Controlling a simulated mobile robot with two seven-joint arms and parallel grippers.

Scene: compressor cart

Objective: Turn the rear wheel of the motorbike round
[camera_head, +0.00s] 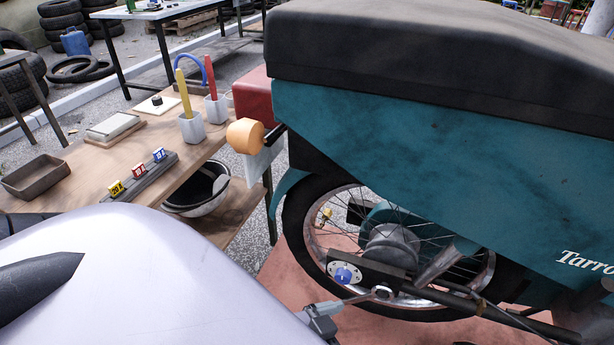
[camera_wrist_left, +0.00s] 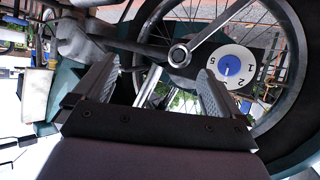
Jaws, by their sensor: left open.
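The motorbike's rear wheel (camera_head: 294,222) has a black tyre, a spoked rim and a grey hub, and stands under the teal bodywork. A small yellow piece (camera_head: 325,214) shows at its rim. A dial with a blue knob (camera_head: 344,275) sits beside the axle; it also shows in the left wrist view (camera_wrist_left: 231,65). A ring-ended metal bar (camera_head: 384,292) lies at the axle; its ring also shows in the left wrist view (camera_wrist_left: 178,56). My left gripper (camera_head: 322,313) is low, in front of the wheel; its open fingers (camera_wrist_left: 157,75) look empty. Contact is unclear.
A wooden bench (camera_head: 95,165) on the left carries a tray (camera_head: 36,177), a numbered block strip (camera_head: 140,175) and two white holders (camera_head: 192,128). A white helmet-like bowl (camera_head: 198,197) is below.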

